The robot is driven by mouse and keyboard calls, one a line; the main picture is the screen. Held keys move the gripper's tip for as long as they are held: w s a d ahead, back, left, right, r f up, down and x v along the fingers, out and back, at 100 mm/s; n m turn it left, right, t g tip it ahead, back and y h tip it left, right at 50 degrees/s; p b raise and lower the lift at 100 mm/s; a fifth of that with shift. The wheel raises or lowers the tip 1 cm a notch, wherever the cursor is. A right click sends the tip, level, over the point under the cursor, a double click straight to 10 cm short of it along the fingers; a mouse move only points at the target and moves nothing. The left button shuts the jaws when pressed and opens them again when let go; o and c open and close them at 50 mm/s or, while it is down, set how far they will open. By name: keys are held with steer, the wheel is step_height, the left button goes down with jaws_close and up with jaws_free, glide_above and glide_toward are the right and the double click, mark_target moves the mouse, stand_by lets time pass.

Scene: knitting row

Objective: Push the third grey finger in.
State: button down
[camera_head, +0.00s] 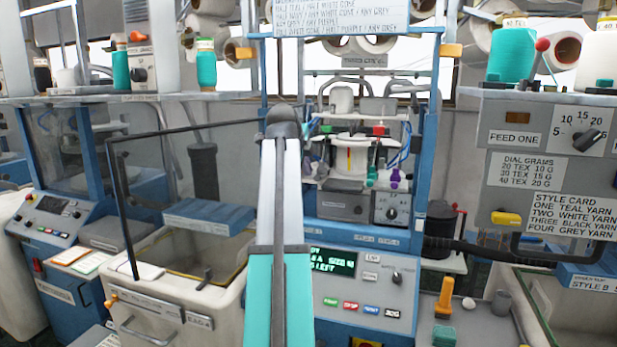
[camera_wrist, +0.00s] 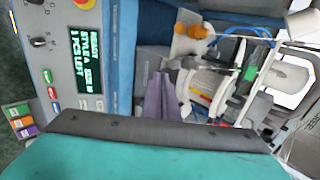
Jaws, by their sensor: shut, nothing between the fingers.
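The knitting machine's head shows in the middle of the head view, with pale and dark parts, a red knob (camera_head: 379,130) and small teal and purple pieces (camera_head: 395,178) below it. In the wrist view, pale grey-white finger-like bars (camera_wrist: 230,85) stand right of centre, near an orange knob (camera_wrist: 200,31) and a green piece (camera_wrist: 250,73). I cannot tell which is the third grey finger, or how far in it is. My gripper (camera_wrist: 167,88) shows as two close purple-grey fingertips, shut and empty, left of the bars; contact is unclear. In the head view my arm hides it.
A display panel (camera_head: 360,280) with buttons is below the machine head; in the wrist view its screen (camera_wrist: 83,62) reads READY, STYLE A. A grey feed panel (camera_head: 545,150) and a dark spool (camera_head: 440,228) are at right.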

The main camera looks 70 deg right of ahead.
steer(key=shift+b+v, duration=0.35)
steer(key=shift+v, duration=1.65)
